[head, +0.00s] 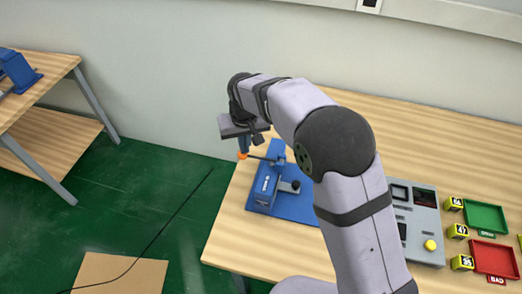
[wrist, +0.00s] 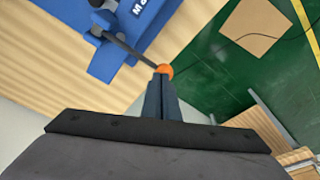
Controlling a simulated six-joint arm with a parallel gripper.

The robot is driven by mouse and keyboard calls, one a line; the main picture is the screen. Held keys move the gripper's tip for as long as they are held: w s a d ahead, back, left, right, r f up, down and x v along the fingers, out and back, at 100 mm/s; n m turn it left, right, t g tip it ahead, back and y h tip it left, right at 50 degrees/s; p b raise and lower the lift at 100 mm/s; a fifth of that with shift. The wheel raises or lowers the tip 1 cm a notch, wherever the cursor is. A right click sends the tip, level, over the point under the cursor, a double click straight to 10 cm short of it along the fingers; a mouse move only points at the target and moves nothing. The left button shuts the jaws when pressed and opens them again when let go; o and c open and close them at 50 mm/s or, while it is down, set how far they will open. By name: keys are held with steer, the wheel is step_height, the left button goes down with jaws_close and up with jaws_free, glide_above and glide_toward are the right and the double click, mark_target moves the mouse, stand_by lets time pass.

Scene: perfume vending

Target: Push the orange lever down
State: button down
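The orange lever knob (head: 242,156) sits at the end of a thin dark rod on the blue press (head: 265,184), and sticks out past the table's left edge. The rod looks close to level. My gripper (head: 243,148) points down just above the knob. In the wrist view the knob (wrist: 165,70) shows right at the fingertips of my gripper (wrist: 161,80). The two fingers are together with nothing seen between them. I cannot tell whether they touch the knob.
The press stands on a blue base plate (head: 295,207) on the wooden table (head: 235,222). To the right are a grey control panel (head: 424,225), several yellow numbered blocks (head: 457,231), a green tray (head: 506,214) and a red tray (head: 513,260).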

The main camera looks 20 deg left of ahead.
steer(key=shift+r, duration=0.1)
step_height(320, 180, up, 11)
steer(key=p, duration=0.9)
stand_by(0.5)
stand_by(0.4)
steer(key=s+d+f+n+g+h, duration=0.1)
steer(key=s+d+f+g+h, duration=0.15)
steer(key=s+d+f, duration=0.95)
steer(key=s+d+r+m+g+b, duration=0.1)
steer(key=s+d+m+b, duration=0.1)
steer(key=s+d, duration=0.45)
steer(key=s+d+m+b, duration=0.1)
steer(key=s+d+b, duration=0.25)
steer(key=d, duration=0.55)
steer(key=w+d+r+m+t+y+b, duration=0.1)
steer(key=w+d+m, duration=0.1)
steer(key=d+m, duration=0.2)
steer(key=d, duration=0.3)
steer(key=shift+r+b, duration=0.3)
steer(key=shift+r, duration=0.05)
